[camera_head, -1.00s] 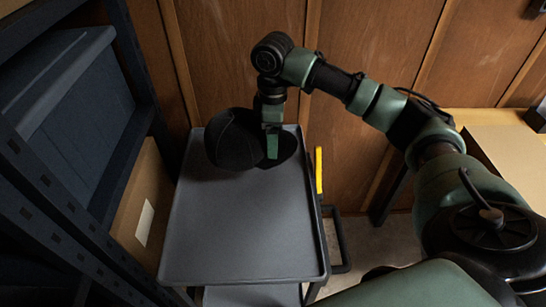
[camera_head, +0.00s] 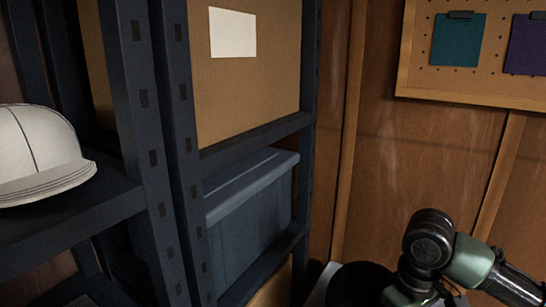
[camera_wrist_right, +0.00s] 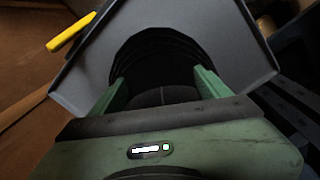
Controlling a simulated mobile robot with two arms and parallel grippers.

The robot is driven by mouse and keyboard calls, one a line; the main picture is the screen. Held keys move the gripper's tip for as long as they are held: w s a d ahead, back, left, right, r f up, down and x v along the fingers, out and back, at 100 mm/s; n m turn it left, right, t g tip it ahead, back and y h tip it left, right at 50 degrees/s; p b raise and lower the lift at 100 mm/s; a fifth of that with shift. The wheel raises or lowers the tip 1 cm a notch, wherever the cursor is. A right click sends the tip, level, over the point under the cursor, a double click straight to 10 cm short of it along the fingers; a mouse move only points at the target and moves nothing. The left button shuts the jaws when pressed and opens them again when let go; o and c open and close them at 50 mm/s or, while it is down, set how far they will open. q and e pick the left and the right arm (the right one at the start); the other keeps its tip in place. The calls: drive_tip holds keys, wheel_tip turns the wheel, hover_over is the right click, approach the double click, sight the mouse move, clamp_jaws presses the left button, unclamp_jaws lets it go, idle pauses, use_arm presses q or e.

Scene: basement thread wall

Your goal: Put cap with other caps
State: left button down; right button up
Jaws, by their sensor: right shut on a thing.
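A black cap (camera_head: 358,287) shows at the bottom edge of the head view, partly cut off. My right gripper (camera_wrist_right: 162,88) is shut on it in the wrist view, with the dark cap (camera_wrist_right: 160,55) between its two green fingers. The grey cart top (camera_wrist_right: 205,22) lies beneath the cap; I cannot tell whether they touch. A white cap (camera_head: 38,155) sits on a dark shelf (camera_head: 105,200) at the left of the head view. My left gripper is not in view.
Dark metal shelf uprights (camera_head: 150,130) stand between the white cap and my right arm. The rack beside them holds a cardboard box (camera_head: 250,90) above a blue-grey bin (camera_head: 245,215). A yellow bar (camera_wrist_right: 72,32) lies beside the cart. A pegboard (camera_head: 480,85) hangs on the wood wall.

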drive_tip(key=s+a+f+m, duration=0.2)
drive_tip(key=s+a+m, duration=0.3)
drive_tip(key=s, duration=0.3)
drive_tip(key=shift+s+a, duration=0.2)
drive_tip(key=shift+s, duration=0.1)
drive_tip(key=shift+a, duration=0.1)
